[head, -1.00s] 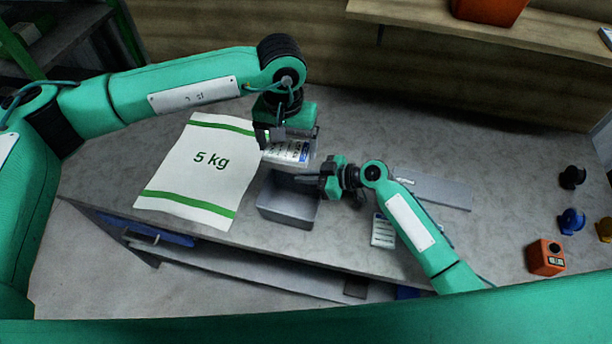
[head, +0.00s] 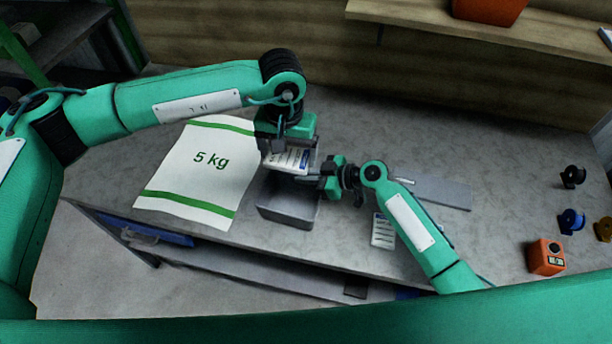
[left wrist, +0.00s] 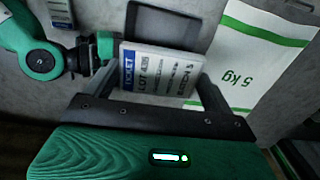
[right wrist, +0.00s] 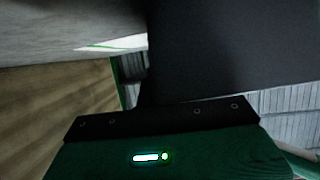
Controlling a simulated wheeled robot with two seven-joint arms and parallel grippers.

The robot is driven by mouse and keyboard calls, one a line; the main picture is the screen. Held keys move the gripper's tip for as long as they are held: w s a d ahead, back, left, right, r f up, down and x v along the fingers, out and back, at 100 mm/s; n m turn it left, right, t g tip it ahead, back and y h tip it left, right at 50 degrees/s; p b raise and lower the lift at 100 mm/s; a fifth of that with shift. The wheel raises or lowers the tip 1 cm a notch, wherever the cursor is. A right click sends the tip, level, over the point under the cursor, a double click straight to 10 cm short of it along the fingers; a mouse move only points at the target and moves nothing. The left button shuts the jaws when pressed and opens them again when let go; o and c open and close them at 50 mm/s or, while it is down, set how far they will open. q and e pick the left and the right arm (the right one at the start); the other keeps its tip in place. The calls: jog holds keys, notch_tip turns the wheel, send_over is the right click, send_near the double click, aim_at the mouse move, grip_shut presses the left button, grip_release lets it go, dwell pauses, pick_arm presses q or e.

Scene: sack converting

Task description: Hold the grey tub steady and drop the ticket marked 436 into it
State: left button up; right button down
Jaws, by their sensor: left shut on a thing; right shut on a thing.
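The grey tub (head: 289,212) stands open on the bench near its front edge. My right gripper (head: 312,180) is shut on the tub's rim at its right back side. In the right wrist view the tub's dark wall (right wrist: 230,50) fills the upper right. My left gripper (head: 284,148) is shut on a white ticket (head: 288,160) with a blue block, held over the back of the tub. In the left wrist view the ticket (left wrist: 160,72) shows "LOT" and a number starting with 4; its other digits are too blurred to be sure. The tub (left wrist: 165,25) shows behind it.
A white 5 kg sack (head: 205,178) with green stripes lies left of the tub. Another ticket (head: 382,231) lies to the right, beside my right forearm. A grey plate (head: 438,193) lies behind that arm. An orange device (head: 546,257) and coloured spools (head: 571,221) are far right.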

pick_arm(q)
notch_tip(320, 180, down, 10)
pick_arm(e)
jog(key=shift+f, duration=0.1)
dwell(1.0)
pick_arm(q)
jog(key=shift+r, duration=0.1)
jog(key=o, duration=0.8)
notch_tip(320, 180, up, 12)
pick_arm(e)
jog(key=c, duration=1.5)
grip_release()
